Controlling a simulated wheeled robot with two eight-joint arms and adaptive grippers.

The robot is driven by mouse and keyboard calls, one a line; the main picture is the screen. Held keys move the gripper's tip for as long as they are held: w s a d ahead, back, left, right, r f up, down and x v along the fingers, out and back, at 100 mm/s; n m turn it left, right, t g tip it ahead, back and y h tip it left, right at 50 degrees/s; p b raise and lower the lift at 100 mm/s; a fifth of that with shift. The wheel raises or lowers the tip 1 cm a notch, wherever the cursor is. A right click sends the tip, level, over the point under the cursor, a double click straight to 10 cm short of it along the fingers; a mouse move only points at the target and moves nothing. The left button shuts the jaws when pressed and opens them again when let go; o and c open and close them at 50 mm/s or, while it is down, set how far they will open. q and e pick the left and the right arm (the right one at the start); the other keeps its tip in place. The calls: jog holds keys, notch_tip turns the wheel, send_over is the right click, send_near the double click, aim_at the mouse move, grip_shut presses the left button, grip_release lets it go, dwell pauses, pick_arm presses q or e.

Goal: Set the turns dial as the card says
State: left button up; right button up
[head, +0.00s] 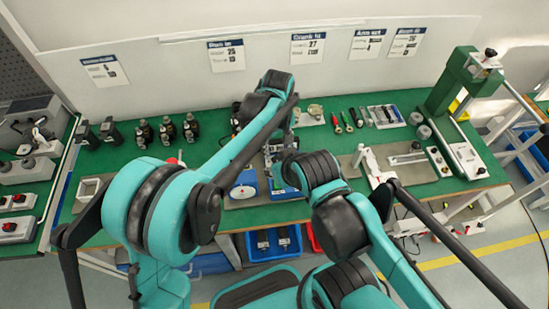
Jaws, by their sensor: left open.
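My left arm reaches over the bench and bends down. My left gripper (273,150) is open, small and partly hidden, above the equipment behind the blue device. My right gripper is not visible.
Blue bins (272,243) sit below the front edge. My arms cover much of the centre.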

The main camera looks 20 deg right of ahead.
aim_at(277, 159)
pick_arm(q)
notch_tip(277, 159, down, 7)
jog(key=shift+r+b, duration=0.2)
jog(key=shift+b, duration=0.8)
jog(key=shift+c, duration=0.2)
jog(key=c, duration=1.1)
